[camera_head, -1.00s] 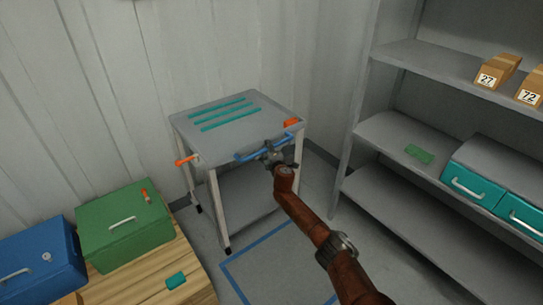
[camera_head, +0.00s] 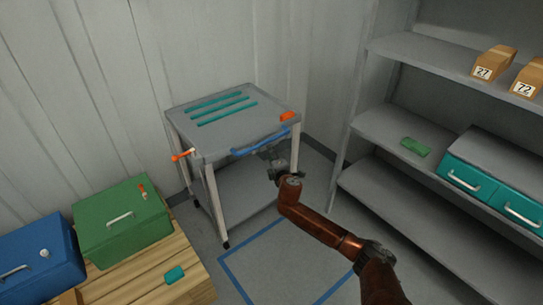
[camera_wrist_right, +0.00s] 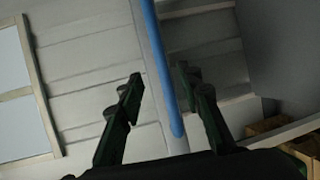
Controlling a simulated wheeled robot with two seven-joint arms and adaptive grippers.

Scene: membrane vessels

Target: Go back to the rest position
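My right gripper (camera_head: 272,162) is just in front of the grey cart (camera_head: 262,118), below its blue handle bar (camera_head: 262,142). In the right wrist view its two dark fingers (camera_wrist_right: 163,92) are apart, with nothing held between them. The blue bar (camera_wrist_right: 160,60) runs through the gap between the fingers in that picture; I cannot tell how far beyond the fingertips it is. My right arm reaches in from the lower right, bent at the elbow. My left gripper is not in view.
A grey shelf unit (camera_head: 390,137) with teal drawers (camera_head: 466,180) and numbered boxes (camera_head: 493,63) stands on the right. Green (camera_head: 122,222) and blue (camera_head: 38,258) boxes sit lower left, the green one on a wooden pallet (camera_head: 195,285). The blue-taped floor square is clear except for my arm.

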